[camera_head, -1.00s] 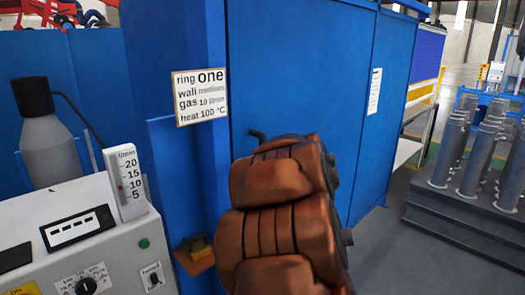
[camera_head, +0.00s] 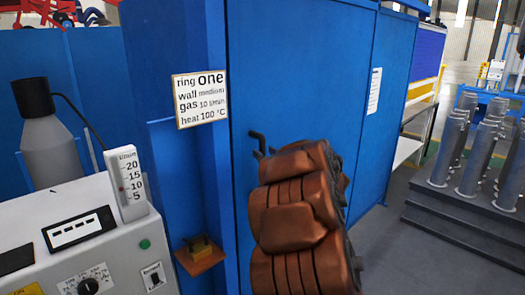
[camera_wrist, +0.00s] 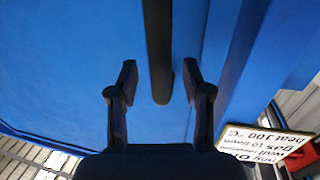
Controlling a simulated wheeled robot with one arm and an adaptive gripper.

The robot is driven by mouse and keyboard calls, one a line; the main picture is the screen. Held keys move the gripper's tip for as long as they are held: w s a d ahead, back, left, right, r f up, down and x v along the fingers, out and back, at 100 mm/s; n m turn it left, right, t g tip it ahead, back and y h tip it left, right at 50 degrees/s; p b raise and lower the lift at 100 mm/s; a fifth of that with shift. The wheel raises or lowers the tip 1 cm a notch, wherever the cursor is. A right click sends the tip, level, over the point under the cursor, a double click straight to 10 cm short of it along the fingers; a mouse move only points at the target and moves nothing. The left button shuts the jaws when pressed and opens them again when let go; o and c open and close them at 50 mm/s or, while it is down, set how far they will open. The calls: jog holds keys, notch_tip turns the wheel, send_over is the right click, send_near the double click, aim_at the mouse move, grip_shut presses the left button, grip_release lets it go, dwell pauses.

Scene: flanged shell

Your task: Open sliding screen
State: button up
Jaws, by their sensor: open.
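The blue sliding screen (camera_head: 300,65) fills the middle of the head view and stands closed against the blue frame at its left. In the wrist view the handle is a black bar (camera_wrist: 158,45) running down from the top edge across the blue panel (camera_wrist: 70,75). My gripper (camera_wrist: 160,78) is open, with one finger on each side of the bar's lower end. Gaps show between the bar and both fingers.
A sign (camera_head: 200,98) hangs on the blue frame left of the screen. A grey control box (camera_head: 75,240) with a gas bottle (camera_head: 50,140) behind it stands at the left. Steps with grey cylinders (camera_head: 487,155) stand at the right, with bare floor before them.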

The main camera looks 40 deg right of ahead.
jog(key=shift+x, duration=1.15)
jog(key=shift+f, duration=0.1)
grip_shut()
